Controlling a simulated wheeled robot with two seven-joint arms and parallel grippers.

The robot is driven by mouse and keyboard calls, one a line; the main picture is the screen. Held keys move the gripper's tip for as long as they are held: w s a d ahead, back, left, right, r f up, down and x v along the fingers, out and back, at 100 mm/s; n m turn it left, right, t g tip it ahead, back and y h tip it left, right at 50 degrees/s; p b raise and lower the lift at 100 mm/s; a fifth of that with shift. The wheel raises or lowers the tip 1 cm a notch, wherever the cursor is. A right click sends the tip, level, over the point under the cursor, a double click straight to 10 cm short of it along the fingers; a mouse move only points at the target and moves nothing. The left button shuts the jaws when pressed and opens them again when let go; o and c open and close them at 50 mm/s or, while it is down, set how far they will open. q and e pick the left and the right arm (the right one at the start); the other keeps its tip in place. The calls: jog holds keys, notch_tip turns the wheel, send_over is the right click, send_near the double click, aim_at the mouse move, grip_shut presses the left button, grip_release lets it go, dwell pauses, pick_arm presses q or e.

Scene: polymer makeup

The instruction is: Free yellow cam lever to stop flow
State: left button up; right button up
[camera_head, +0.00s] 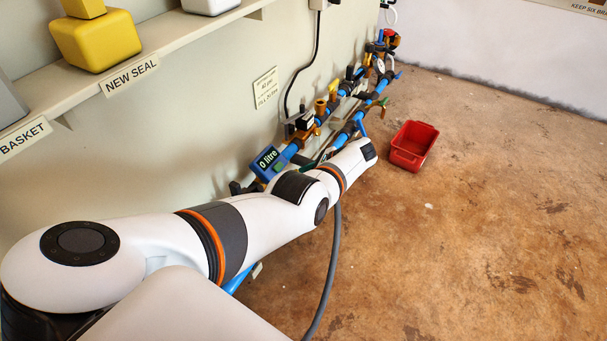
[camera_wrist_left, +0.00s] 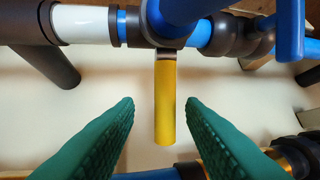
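The yellow cam lever (camera_wrist_left: 165,108) is in the middle of the left wrist view. It extends straight from a dark fitting on a blue pipe (camera_wrist_left: 204,36), toward the bottom of the picture. My left gripper (camera_wrist_left: 160,103) has two green ribbed fingers, one on each side of the lever. They are open, with a visible gap on both sides, and I see no contact. In the head view my left arm reaches along the wall to the pipework, and its forearm hides most of the gripper. My right gripper is not in view.
The blue and black pipework (camera_head: 358,117) runs along the wall, with a blue meter reading 0 litre (camera_head: 267,162). Another blue pipe part (camera_wrist_left: 291,28) hangs at the upper right of the wrist view. A red crate (camera_head: 413,144) stands on otherwise clear floor. A shelf (camera_head: 150,62) holds a yellow container.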

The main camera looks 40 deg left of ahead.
pick_arm(q)
jog(key=shift+s+a+f, duration=0.1)
jog(key=shift+s, duration=0.05)
jog(key=v, duration=1.2)
jog(key=shift+c, duration=0.3)
